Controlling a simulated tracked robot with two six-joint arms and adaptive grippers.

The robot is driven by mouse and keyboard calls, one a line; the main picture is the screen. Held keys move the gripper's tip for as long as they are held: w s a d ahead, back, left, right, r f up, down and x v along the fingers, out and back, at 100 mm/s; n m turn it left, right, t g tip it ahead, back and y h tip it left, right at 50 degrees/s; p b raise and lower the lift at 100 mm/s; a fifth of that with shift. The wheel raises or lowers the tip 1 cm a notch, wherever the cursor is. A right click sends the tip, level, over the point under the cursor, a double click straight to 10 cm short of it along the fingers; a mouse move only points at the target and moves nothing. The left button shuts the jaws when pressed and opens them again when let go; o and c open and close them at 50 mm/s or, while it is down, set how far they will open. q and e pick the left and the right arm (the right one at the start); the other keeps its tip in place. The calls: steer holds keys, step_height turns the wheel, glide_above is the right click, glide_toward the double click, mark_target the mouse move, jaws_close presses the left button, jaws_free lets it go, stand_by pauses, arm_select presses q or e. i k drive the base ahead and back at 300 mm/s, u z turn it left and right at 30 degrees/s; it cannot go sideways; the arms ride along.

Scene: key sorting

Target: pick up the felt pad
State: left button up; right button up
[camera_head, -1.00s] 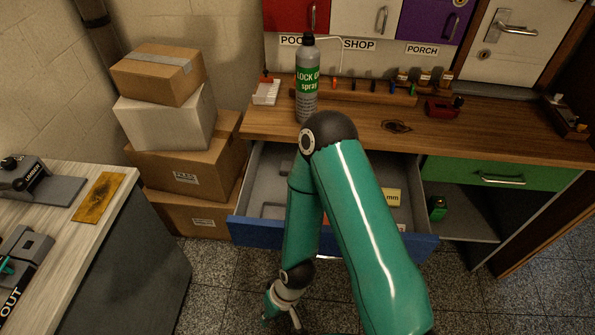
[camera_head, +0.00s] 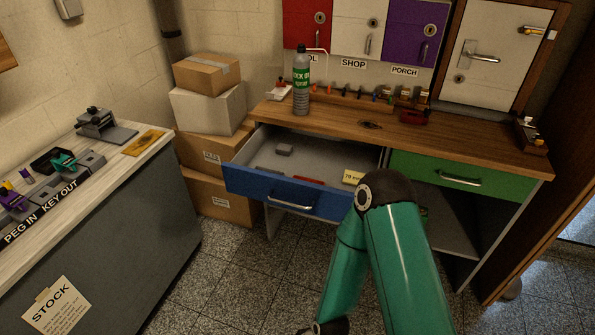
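No object is plainly recognisable as the felt pad. The open blue-fronted drawer (camera_head: 288,194) under the workbench holds a small grey block (camera_head: 285,150), a flat red item (camera_head: 308,180) and a yellow block with lettering (camera_head: 353,177). I cannot tell whether any of these is the pad. My teal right arm comes in from the bottom right and crosses in front of the drawer's right end. Its wrist is cut off by the bottom edge, so the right gripper is out of view. My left arm and gripper do not show.
A wooden workbench (camera_head: 440,140) carries a spray can (camera_head: 301,85) and small items. The left table (camera_head: 110,165) holds key fixtures and a yellowish plate (camera_head: 143,142). Cardboard boxes (camera_head: 207,75) are stacked between them. Speckled floor (camera_head: 235,270) is free in front.

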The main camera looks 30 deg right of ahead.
mark_target(284, 150)
steer(key=z, duration=0.15)
steer(key=k, duration=0.35)
steer(key=z, duration=1.15)
steer(key=i, duration=1)
steer(key=z, duration=0.2)
